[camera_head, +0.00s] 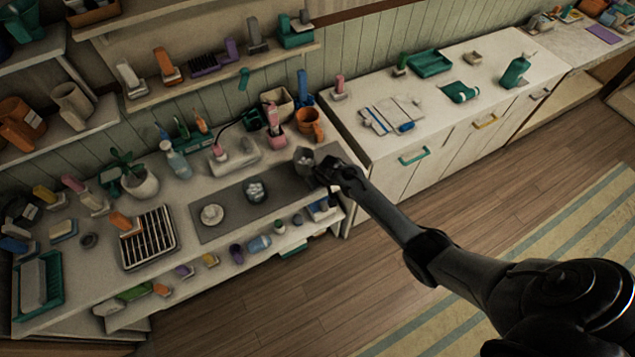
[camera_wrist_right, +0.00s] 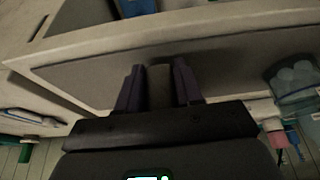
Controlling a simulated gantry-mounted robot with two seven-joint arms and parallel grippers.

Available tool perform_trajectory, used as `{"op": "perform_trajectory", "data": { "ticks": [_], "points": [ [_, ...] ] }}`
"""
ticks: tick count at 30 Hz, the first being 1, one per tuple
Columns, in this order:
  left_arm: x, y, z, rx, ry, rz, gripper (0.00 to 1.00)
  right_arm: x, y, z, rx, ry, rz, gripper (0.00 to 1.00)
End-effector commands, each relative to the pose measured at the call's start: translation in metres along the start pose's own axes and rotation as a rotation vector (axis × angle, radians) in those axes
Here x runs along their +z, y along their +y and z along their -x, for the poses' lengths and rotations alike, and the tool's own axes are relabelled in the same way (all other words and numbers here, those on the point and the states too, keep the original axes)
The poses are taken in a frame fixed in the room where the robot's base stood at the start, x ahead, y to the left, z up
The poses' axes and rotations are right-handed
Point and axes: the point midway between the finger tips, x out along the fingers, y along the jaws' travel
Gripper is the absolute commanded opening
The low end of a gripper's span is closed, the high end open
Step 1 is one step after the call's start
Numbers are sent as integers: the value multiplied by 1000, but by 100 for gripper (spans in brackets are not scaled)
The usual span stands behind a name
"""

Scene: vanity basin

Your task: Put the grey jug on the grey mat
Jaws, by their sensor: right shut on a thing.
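The grey jug (camera_head: 303,159) is at the right end of the long dark grey mat (camera_head: 228,212) on the counter. My right gripper (camera_head: 326,172) is at the jug's right side, shut on it. In the right wrist view, a narrow grey-brown part of the jug (camera_wrist_right: 160,88) sits between the two fingers, with the mat (camera_wrist_right: 230,68) behind. I cannot tell whether the jug's base touches the mat. My left gripper is not in view.
A cup with pale contents (camera_head: 255,190) and a small white dish (camera_head: 212,214) stand on the mat. An orange pot (camera_head: 309,124) and a pink dispenser (camera_head: 273,120) stand behind. A lower shelf holding small items runs along the counter's front.

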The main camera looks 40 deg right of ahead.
Motion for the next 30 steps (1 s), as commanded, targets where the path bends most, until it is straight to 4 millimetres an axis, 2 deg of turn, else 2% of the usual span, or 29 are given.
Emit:
{"op": "perform_trajectory", "data": {
  "ticks": [24,25,30],
  "points": [
    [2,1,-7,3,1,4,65,3,0,-9,0,1,0,0],
    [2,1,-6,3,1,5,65,3,0,-9,0,1,0,39],
    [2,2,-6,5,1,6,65,3,0,-9,0,1,0,65]
  ]
}}
